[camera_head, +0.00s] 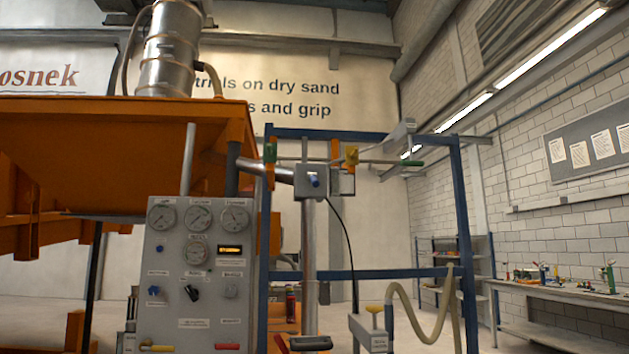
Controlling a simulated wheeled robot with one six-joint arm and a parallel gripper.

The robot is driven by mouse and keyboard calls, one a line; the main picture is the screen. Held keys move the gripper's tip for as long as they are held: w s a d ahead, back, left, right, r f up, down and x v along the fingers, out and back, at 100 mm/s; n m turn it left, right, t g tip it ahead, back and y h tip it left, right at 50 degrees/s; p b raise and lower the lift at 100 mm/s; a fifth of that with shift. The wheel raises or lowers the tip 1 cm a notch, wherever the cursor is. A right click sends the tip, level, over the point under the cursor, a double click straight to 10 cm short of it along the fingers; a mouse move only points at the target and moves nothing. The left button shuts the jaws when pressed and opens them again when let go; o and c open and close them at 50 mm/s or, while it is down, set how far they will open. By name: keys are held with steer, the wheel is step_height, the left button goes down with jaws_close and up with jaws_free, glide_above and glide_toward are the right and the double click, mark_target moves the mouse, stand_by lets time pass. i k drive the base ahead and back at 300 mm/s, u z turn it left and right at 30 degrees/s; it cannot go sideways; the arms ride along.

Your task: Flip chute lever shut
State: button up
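Several handles could be the chute lever, and I cannot tell which one is. A thin rod with a green handle (413,165) crosses the upper part of the blue frame, beside a yellow knob (351,155). A yellow T-shaped handle (375,309) stands upright on a grey block lower down. A dark handle (310,343) lies roughly level at the bottom edge. I cannot make out my gripper in this view.
The orange sandbed (110,125) fills the upper left. A grey gauge panel (193,270) stands in front of it. A blue frame (463,225) and a grey post (309,260) stand mid-picture. A beige hose (418,325) hangs to the right. A workbench (570,292) lines the right wall.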

mark_target(313, 176)
steer(key=u, duration=1.7)
steer(key=i, duration=1.3)
steer(key=z, duration=2.65)
steer(key=k, duration=1.3)
steer(key=z, duration=1.1)
steer(key=i, duration=1.9)
steer(key=z, duration=0.1)
